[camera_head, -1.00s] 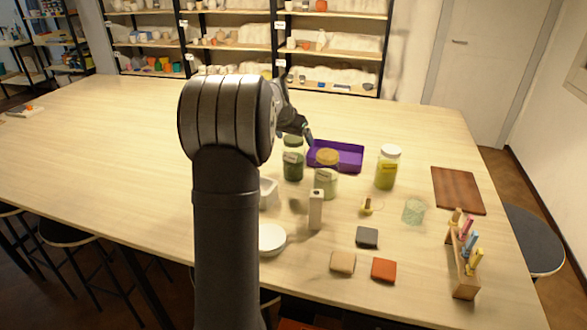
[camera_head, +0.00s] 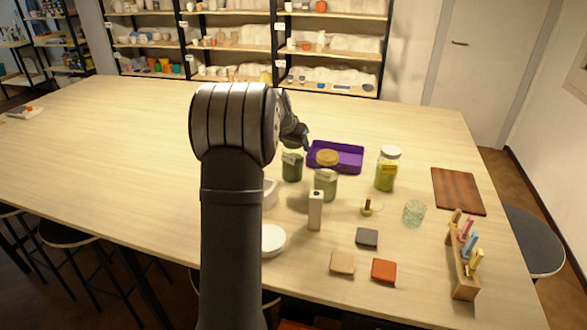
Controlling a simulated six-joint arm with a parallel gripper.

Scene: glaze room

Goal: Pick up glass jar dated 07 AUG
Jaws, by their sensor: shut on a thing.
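Three glass jars stand on the table, and the dates on their labels are too small to read. The dark green jar (camera_head: 292,168) is at the left, its top covered by my gripper. A pale green jar (camera_head: 325,184) with a cork-coloured lid stands just right of it. A yellow-green jar (camera_head: 386,172) with a white lid stands further right. My gripper (camera_head: 300,143) is at the top of the dark green jar, shut on it; its fingers are mostly hidden. The jar looks upright, and I cannot tell whether it touches the table.
A purple tray (camera_head: 347,168) lies behind the jars. In front are a pale box-shaped bottle (camera_head: 315,210), a white bowl (camera_head: 271,240), small tiles (camera_head: 383,271) and a glass tumbler (camera_head: 413,213). A wooden rack (camera_head: 464,272) and brown board (camera_head: 458,190) stand right.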

